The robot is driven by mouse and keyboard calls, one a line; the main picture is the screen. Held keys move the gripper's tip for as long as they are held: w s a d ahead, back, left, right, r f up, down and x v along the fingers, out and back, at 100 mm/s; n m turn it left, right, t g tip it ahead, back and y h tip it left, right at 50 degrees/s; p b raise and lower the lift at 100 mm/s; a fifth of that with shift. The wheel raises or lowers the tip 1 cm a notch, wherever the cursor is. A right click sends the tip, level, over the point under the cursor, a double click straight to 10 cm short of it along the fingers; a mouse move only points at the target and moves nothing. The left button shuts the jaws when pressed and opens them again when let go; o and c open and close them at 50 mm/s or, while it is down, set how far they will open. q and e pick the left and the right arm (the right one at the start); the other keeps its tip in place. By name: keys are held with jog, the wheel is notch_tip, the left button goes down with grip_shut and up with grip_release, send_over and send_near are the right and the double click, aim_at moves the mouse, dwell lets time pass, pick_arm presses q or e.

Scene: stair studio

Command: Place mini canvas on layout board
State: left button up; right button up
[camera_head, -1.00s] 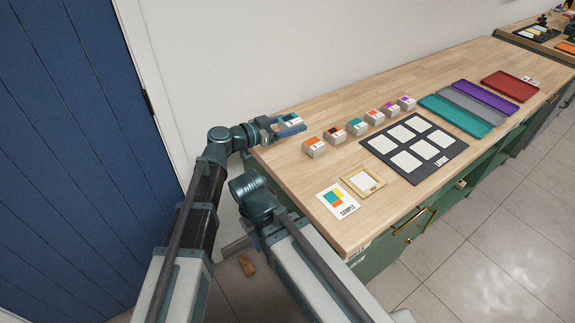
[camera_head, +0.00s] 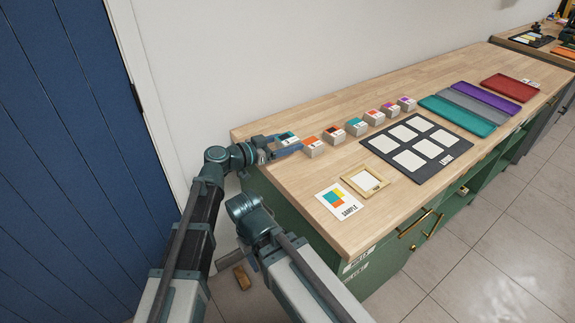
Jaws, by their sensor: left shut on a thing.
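My left gripper (camera_head: 288,146) is shut on a small canvas block with a teal and white top (camera_head: 288,137), at the left end of the worktop. The fingers partly hide it, and I cannot tell whether it touches the wood. Several similar mini canvases stand in a row to its right, the nearest with an orange and white top (camera_head: 313,147). The dark layout board (camera_head: 400,168) lies flat right of the row, with several white rectangles on it and none covered.
A sample card (camera_head: 339,200) and a wooden frame with a white inside (camera_head: 365,181) lie near the front edge. Teal (camera_head: 457,117), grey, purple and red (camera_head: 509,87) trays lie farther right. A white wall stands behind the wooden worktop (camera_head: 290,190).

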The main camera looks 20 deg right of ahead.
aim_at(288, 163)
pick_arm(q)
jog(key=shift+f+b, duration=2.35)
jog(key=shift+f, duration=0.45)
pick_arm(e)
jog(key=shift+f, duration=2.8)
pick_arm(q)
jog(key=shift+f, duration=0.2)
jog(key=o, duration=1.3)
pick_arm(e)
jog(key=shift+f, duration=0.15)
pick_arm(q)
jog(key=shift+o, duration=0.2)
jog(key=p+v, duration=0.1)
jog(key=v, duration=1.3)
jog(key=shift+w+p, duration=0.35)
pick_arm(e)
jog(key=shift+o, duration=0.3)
notch_tip(288, 163, up, 2)
